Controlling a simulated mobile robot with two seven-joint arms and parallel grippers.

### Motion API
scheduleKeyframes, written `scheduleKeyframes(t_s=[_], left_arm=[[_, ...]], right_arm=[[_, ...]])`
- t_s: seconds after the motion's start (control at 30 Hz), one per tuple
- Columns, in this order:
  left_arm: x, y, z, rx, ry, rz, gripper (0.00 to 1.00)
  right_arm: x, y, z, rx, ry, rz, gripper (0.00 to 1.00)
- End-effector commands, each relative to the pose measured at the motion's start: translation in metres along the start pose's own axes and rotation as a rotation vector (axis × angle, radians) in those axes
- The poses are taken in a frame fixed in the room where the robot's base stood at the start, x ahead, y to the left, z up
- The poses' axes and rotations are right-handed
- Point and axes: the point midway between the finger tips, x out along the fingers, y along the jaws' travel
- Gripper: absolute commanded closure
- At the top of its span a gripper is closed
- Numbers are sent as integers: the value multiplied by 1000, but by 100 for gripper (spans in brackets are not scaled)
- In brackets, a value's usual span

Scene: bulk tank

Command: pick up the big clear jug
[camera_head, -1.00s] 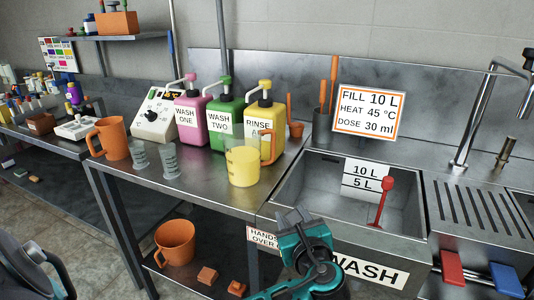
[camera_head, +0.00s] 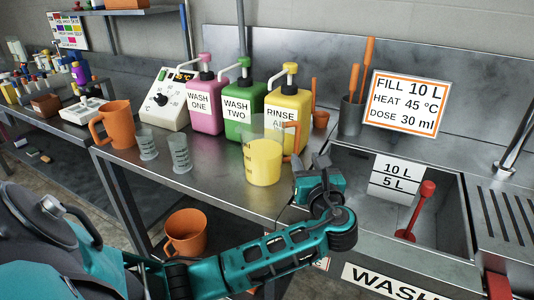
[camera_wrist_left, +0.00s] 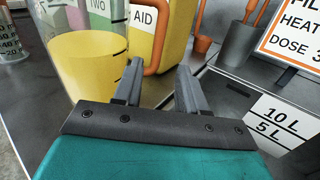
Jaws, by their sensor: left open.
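The big clear jug (camera_head: 262,164) stands upright on the steel bench, holding yellow liquid, with an orange handle on its right side. In the left wrist view the jug (camera_wrist_left: 85,62) fills the upper left, and its orange handle lies just beyond the fingertips. My left gripper (camera_head: 308,170) is open, just right of the jug near the handle. In the left wrist view its two fingers (camera_wrist_left: 158,78) are apart with nothing clearly between them; I cannot tell whether they touch the handle. My right gripper is not in view.
Yellow (camera_head: 285,105), green (camera_head: 238,108) and pink (camera_head: 204,102) pump bottles stand behind the jug. Two small clear beakers (camera_head: 180,154) and an orange jug (camera_head: 114,125) stand to its left. The sink (camera_head: 395,215) is to the right.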

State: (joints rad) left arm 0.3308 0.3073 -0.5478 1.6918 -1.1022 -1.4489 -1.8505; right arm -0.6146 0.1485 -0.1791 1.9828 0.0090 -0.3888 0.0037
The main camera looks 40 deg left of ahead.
Motion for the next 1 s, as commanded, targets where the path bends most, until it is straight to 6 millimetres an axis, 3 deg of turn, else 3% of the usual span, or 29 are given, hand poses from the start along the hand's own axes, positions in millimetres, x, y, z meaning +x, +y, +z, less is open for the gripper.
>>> scheduleKeyframes(t_s=[0.1, 0.37, 0.67, 0.9, 1.0], left_arm=[[17, 0, 0, 0, -2, 1, 59], [32, 2, 3, -1, -1, 0, 59], [73, 5, 10, 1, 0, 1, 59], [75, 4, 10, 0, 1, -1, 60], [75, 4, 10, 0, 1, -1, 69]], right_arm=[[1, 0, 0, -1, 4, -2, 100], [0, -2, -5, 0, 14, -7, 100], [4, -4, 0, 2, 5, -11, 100], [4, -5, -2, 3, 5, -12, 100], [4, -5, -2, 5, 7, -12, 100]])
